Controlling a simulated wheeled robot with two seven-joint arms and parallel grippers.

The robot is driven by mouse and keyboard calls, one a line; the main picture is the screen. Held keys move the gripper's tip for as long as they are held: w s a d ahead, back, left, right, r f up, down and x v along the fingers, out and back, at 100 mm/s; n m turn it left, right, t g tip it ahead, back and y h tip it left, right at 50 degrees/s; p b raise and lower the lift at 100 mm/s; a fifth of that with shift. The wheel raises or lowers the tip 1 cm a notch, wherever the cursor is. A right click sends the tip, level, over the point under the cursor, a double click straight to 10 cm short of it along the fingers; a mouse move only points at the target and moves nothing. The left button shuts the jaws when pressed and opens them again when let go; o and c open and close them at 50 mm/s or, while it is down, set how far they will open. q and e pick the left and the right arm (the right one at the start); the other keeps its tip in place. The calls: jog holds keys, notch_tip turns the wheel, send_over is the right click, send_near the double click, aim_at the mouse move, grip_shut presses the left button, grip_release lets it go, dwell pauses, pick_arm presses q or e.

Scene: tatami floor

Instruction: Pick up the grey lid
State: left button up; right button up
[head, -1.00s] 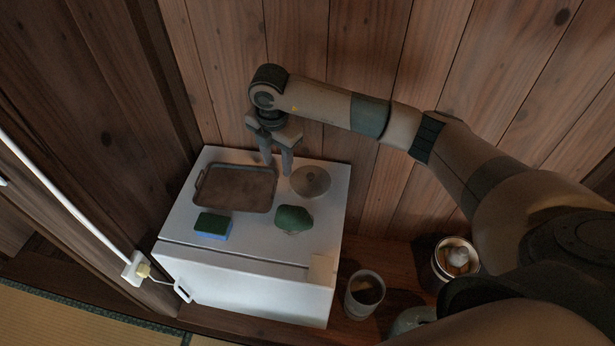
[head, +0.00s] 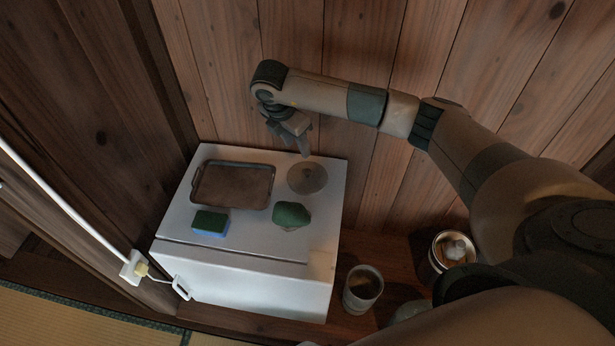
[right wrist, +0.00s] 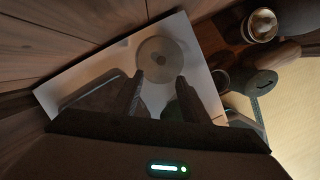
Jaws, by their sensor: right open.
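The grey lid (head: 307,178) is a round disc with a small knob, lying flat on the white fridge top near its back right. It also shows in the right wrist view (right wrist: 160,58), just beyond the fingertips. My right gripper (head: 297,150) is open and empty, above the back edge of the fridge and close to the lid's far side. In the right wrist view its two fingers (right wrist: 157,90) point toward the lid with a gap between them. My left gripper is not in view.
On the white fridge (head: 250,240) lie a brown tray (head: 232,186), a green and blue sponge (head: 210,222) and a dark green lump (head: 291,214) close to the lid. A cup (head: 362,290) and a can (head: 453,251) stand at the right. A wooden wall (head: 300,60) rises behind.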

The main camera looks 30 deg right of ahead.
send_over(307, 171)
jog(key=a, duration=0.2)
notch_tip(307, 171, down, 8)
jog(key=shift+s+r, duration=0.15)
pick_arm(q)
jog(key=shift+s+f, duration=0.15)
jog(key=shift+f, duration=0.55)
pick_arm(e)
jog(key=shift+d+f, duration=0.1)
jog(key=shift+f, duration=0.15)
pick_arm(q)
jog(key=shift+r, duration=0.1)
pick_arm(e)
jog(key=shift+f, duration=0.1)
jog(key=shift+d+f, duration=0.15)
jog(key=shift+f, duration=0.15)
jog(key=x, duration=0.3)
jog(key=shift+s+d+f+p, duration=0.1)
jog(key=shift+s+f+p, duration=0.05)
jog(key=shift+f+p, duration=0.25)
jog(key=shift+d+f, duration=0.1)
jog(key=shift+f, duration=0.15)
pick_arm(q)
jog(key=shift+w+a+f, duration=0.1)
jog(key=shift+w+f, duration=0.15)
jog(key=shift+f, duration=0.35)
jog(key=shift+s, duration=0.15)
